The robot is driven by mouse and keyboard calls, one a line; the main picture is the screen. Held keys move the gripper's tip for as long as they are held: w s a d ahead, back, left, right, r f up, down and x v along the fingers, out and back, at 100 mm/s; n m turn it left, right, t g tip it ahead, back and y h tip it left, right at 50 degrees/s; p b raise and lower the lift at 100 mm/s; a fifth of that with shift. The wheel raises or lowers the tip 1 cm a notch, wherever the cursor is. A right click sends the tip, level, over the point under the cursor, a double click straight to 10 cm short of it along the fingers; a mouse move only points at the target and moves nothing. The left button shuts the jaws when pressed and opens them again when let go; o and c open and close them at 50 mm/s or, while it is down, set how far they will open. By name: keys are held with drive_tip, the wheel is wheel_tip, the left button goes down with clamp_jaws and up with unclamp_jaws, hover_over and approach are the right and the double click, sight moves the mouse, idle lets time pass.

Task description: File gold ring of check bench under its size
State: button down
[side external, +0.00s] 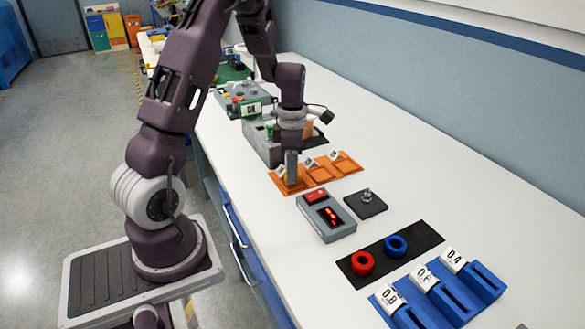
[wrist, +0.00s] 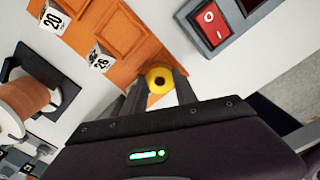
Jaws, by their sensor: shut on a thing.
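The gold ring (wrist: 159,77) is between the fingertips of my gripper (wrist: 158,88) in the wrist view. Its dark hole shows. My gripper (side external: 291,180) points down at the left end of the orange tray (side external: 345,166) in the side view, where the ring is hidden. The tray also shows in the wrist view (wrist: 87,35). It has square recesses in a row, each with a white label. In the wrist view the ring is over the end section, beside the label reading 26 (wrist: 100,58); another label reads 20 (wrist: 53,18). Whether the ring touches the tray I cannot tell.
A grey box (side external: 340,229) with a red switch and lit display stands in front of the tray, beside a dark plate (side external: 376,206) with a peg. A red ring (side external: 362,263) and a blue ring (side external: 396,246) lie on a black mat. Blue labelled holders (side external: 484,280) are at right.

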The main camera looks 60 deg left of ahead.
drive_tip(key=shift+f, duration=0.5)
drive_tip(key=c, duration=1)
unclamp_jaws()
drive_tip(key=shift+o, duration=0.6)
drive_tip(key=shift+c, duration=1)
drive_tip(key=shift+o, duration=1.2)
drive_tip(key=shift+a, duration=0.1)
